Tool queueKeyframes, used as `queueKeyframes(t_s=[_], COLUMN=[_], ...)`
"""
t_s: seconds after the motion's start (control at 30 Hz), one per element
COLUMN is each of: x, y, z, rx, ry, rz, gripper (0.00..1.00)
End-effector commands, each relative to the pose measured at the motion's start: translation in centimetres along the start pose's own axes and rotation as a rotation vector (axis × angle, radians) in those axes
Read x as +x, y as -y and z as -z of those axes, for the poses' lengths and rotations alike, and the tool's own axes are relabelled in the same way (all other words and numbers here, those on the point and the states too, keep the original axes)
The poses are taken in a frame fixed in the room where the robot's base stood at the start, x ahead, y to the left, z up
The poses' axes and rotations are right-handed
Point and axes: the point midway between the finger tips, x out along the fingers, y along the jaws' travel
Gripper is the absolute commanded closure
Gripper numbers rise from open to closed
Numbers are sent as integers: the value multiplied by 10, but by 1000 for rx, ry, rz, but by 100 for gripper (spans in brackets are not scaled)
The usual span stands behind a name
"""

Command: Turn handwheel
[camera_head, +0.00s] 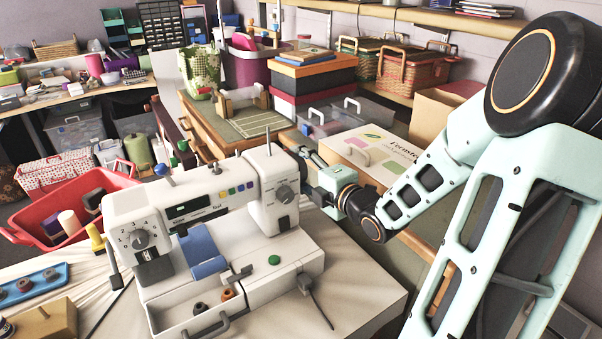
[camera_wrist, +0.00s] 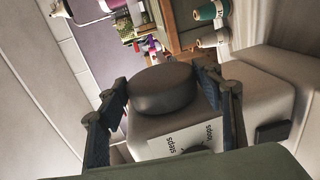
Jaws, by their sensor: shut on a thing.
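My gripper (camera_head: 303,157) is at the right end of the machine, behind the column top. In the wrist view, the dark grey round handwheel (camera_wrist: 162,92) sticks out from the machine's pale end (camera_wrist: 150,130). My gripper (camera_wrist: 160,80) has one blue-grey finger on each side of the handwheel and is shut on it. In the head view the handwheel is hidden behind the machine and my gripper.
A white box with printed lettering (camera_head: 362,152) stands behind my gripper. A red basket (camera_head: 75,215) and a blue tray (camera_head: 30,285) are at the left. The tabletop (camera_head: 355,285) right of the machine is mostly clear. Spools (camera_wrist: 208,12) show in the wrist view.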

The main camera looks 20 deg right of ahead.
Motion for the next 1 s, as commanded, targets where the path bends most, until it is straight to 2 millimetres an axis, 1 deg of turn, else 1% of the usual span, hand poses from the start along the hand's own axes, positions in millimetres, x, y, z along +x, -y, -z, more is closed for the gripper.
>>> queueKeyframes(t_s=[0.33,0.37,0.5,0.53,0.83,0.93,1.0], x=[0,0,0,0,-2,-9,-18], y=[-2,-2,-2,-2,-1,-1,-1], z=[-1,-1,-1,-1,-1,-2,-2], rx=[-1,-1,-1,-1,0,-2,-3], ry=[2,2,2,2,2,5,4], rz=[-6,-6,-5,-5,-2,-3,-1], gripper=[64,39,24,22,22,22,22])
